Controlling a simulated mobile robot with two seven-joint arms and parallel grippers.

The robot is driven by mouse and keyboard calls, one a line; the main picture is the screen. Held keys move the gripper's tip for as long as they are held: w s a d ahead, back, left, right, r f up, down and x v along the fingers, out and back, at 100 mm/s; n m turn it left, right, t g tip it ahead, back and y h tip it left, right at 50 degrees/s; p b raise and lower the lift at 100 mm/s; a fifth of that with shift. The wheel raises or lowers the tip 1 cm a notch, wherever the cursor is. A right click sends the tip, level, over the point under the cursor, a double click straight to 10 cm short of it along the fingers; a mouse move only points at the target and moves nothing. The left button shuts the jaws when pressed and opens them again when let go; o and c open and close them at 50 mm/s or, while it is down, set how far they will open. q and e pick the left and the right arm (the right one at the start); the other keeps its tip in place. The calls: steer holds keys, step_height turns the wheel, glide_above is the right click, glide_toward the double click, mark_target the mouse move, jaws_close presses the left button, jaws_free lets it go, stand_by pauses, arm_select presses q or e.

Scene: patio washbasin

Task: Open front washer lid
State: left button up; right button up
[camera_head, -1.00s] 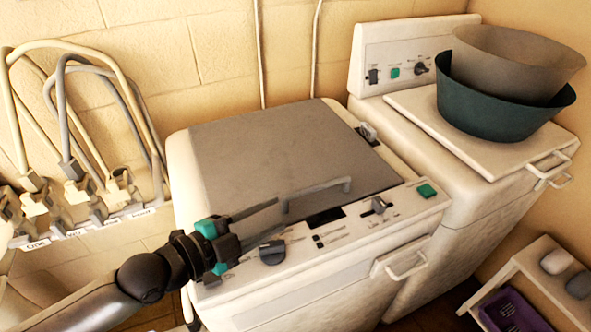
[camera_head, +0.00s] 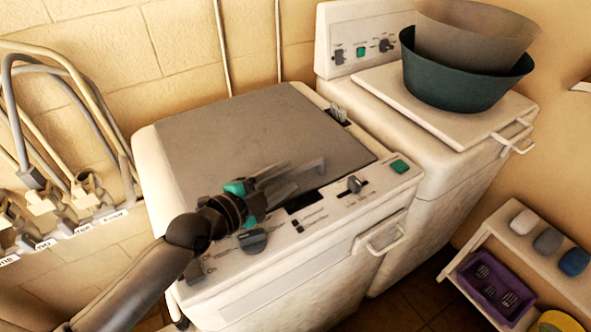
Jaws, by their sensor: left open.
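The front washer (camera_head: 330,235) is a white top-loading machine with a flat grey lid (camera_head: 240,130). The lid lies closed over its top. My left gripper (camera_head: 308,176) is open, at the lid's front edge just above the control panel. Its fingers overlap the lid's handle in the picture, so the handle is hard to pick out, and I cannot tell whether they touch it. My right gripper is not in view.
A second white machine (camera_head: 440,165) stands behind to the right, with a green basin (camera_head: 465,85) and a grey-brown basin (camera_head: 472,35) on its lid. Taps and hoses (camera_head: 75,195) are on the left wall. A shelf with a purple tray (camera_head: 490,285) stands at lower right.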

mark_target(289, 175)
arm_select(q)
steer(key=shift+x, duration=2.15)
jaws_close()
